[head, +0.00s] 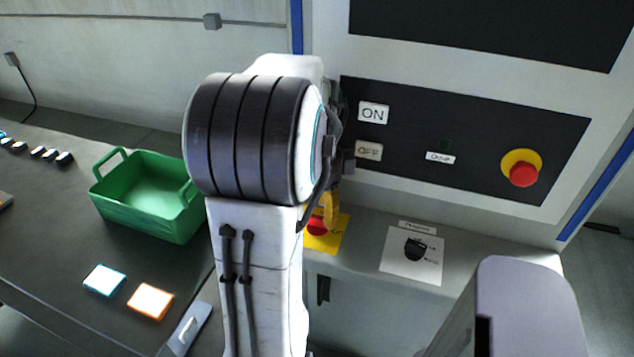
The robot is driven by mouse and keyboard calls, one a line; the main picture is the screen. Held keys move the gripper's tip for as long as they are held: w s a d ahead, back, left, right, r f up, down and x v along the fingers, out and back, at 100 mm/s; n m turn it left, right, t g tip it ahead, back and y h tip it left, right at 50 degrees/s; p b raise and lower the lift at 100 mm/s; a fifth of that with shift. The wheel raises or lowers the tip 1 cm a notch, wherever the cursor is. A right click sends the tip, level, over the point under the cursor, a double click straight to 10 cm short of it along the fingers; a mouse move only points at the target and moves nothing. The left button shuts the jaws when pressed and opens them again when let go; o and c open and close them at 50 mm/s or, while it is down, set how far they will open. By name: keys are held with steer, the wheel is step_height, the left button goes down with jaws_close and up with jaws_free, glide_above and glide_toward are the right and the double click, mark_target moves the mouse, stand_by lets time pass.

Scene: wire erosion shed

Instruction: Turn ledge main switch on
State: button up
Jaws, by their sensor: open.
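The ledge main switch (317,226) shows as a red part on a yellow plate on the grey ledge. It is partly hidden behind my arm, so I cannot tell which way its handle is turned. My gripper (340,165) is open and mostly hidden behind the dark arm joint. Its dark parts show just above the switch, in front of the control panel. A yellow upright piece shows between gripper and plate; I cannot tell whether they touch.
The black panel carries an ON label (373,113), an OFF label (368,151) and a red emergency button (522,173). A black knob (415,249) sits on a white plate on the ledge. A green basket (150,212) stands on the dark table at left.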

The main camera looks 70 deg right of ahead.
mark_target(317, 218)
step_height(317, 218, up, 9)
steer(key=shift+r, duration=0.2)
stand_by(0.3)
stand_by(0.7)
